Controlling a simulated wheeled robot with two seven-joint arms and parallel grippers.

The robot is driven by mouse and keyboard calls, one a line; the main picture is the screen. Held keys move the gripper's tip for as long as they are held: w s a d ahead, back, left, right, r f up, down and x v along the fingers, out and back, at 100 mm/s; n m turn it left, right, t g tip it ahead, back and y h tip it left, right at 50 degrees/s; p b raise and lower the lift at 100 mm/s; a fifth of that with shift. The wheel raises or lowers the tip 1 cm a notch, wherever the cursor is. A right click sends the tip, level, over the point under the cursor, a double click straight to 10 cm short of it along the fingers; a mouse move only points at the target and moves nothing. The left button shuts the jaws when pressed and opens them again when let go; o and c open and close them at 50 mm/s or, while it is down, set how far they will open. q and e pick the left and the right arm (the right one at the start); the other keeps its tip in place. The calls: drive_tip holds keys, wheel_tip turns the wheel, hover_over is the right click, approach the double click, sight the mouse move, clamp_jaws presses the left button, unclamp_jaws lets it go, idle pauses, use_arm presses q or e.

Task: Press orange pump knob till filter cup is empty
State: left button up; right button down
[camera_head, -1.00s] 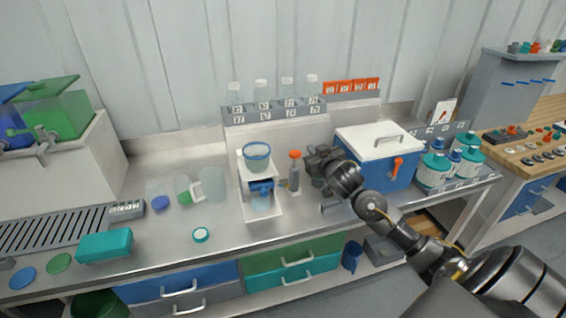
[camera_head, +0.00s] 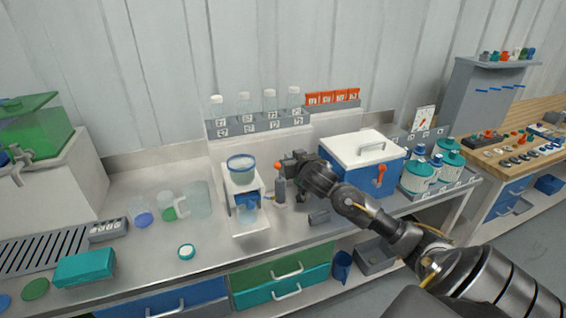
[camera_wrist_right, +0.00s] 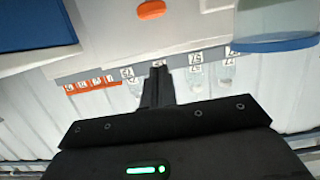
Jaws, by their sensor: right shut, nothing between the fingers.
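The filter cup (camera_head: 241,170), clear with a blue rim, sits on top of the white stand; a bluish tint shows in it, but its liquid level cannot be told. It also shows upside down in the wrist view (camera_wrist_right: 278,22). The orange pump knob (camera_head: 279,165) tops a grey pump (camera_head: 280,188) just right of the stand. It shows as an orange oval in the wrist view (camera_wrist_right: 151,9). My right gripper (camera_head: 287,163) is shut and empty, close beside the knob; contact cannot be told. My left gripper is out of view.
A pale blue vessel (camera_head: 248,214) stands low in the white stand (camera_head: 251,231). A blue cooler box (camera_head: 355,177) with a white lid stands right of the pump. A rack of bottles (camera_head: 258,124) is behind.

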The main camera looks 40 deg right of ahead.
drive_tip(key=p+x, duration=0.1)
drive_tip(key=x, duration=0.6)
drive_tip(key=shift+w+p, duration=0.15)
drive_tip(key=shift+p, duration=0.15)
drive_tip(key=f, duration=0.2)
drive_tip(key=f+p, duration=0.1)
drive_tip(key=f, duration=0.1)
drive_tip(key=shift+s, duration=0.2)
drive_tip(key=shift+f, duration=0.1)
wheel_tip(320, 180, down, 5)
drive_tip(key=b, duration=0.2)
drive_tip(key=shift+a+b, duration=0.1)
drive_tip(key=shift+b, duration=0.3)
